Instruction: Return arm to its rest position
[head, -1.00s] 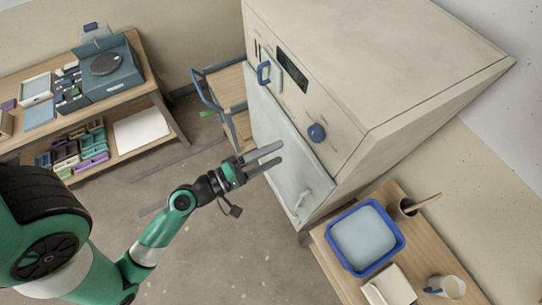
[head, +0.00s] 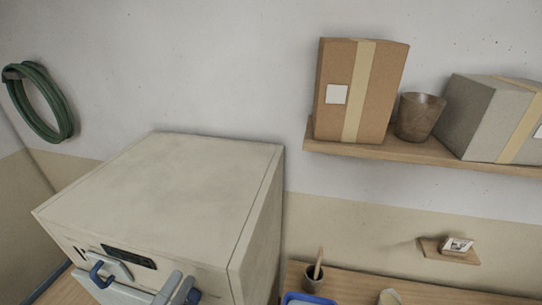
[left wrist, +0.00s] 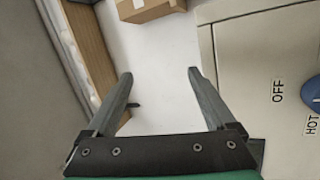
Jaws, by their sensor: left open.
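My left gripper (head: 182,278) shows at the bottom edge of the head view, in front of the large beige cabinet (head: 165,190). Only its two grey fingers show there; the rest of the arm is out of the picture. In the left wrist view the same gripper (left wrist: 160,73) is open, its fingers wide apart with nothing between them. The cabinet's control panel (left wrist: 255,60), marked OFF and HOT, with a blue knob (left wrist: 312,94), is right of the fingers. My right gripper is in neither view.
A wall shelf (head: 420,153) holds a cardboard box (head: 386,90), a brown pot (head: 418,117) and a grey box (head: 485,117). A green hose (head: 40,105) hangs at left. A blue tray (head: 308,299) and a cup (head: 313,278) stand on the bench at bottom right.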

